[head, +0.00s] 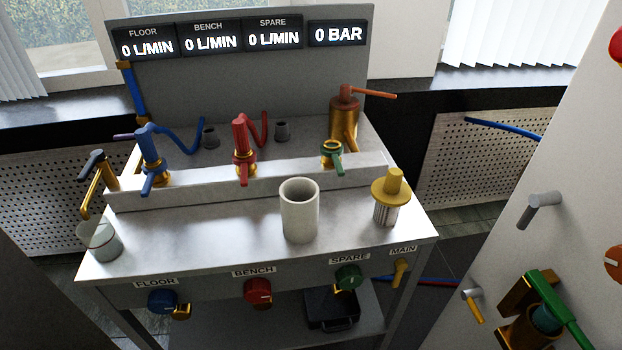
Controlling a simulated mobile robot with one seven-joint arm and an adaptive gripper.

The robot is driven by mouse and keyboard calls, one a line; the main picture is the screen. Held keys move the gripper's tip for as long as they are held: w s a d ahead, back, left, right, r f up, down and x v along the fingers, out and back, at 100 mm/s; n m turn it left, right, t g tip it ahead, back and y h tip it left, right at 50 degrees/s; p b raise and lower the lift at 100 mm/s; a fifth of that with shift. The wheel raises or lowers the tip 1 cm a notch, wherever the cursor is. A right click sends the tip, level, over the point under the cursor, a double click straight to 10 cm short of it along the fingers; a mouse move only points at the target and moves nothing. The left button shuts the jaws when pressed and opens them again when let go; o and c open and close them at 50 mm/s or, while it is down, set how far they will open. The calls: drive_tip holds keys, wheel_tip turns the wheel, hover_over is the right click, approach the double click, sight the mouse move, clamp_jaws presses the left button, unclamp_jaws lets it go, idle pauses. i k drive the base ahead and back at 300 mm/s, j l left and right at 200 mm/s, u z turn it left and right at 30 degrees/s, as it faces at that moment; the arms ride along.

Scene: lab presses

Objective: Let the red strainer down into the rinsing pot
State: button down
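A pale, open-topped cylindrical pot (299,212), which may be the rinsing pot, stands upright near the middle of the metal bench (225,255). To its right, apart from it, stands a yellow-capped piece (390,190) with a wide collar and a pale, slotted body, like a strainer. It is yellow, and I see no red strainer. The inside bottom of the pot is hidden. My gripper is not in view.
Blue (150,160), red (243,148) and green (333,155) valves line the back ledge. A brass pump (345,112) stands behind. A clear cup (101,241) sits under the left spout (94,190). The bench front is clear. A white panel (570,170) stands right.

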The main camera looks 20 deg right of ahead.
sight(298, 196)
drive_tip(key=i+l+z, duration=0.3)
drive_tip(key=i+z, duration=0.15)
drive_tip(key=i, duration=0.35)
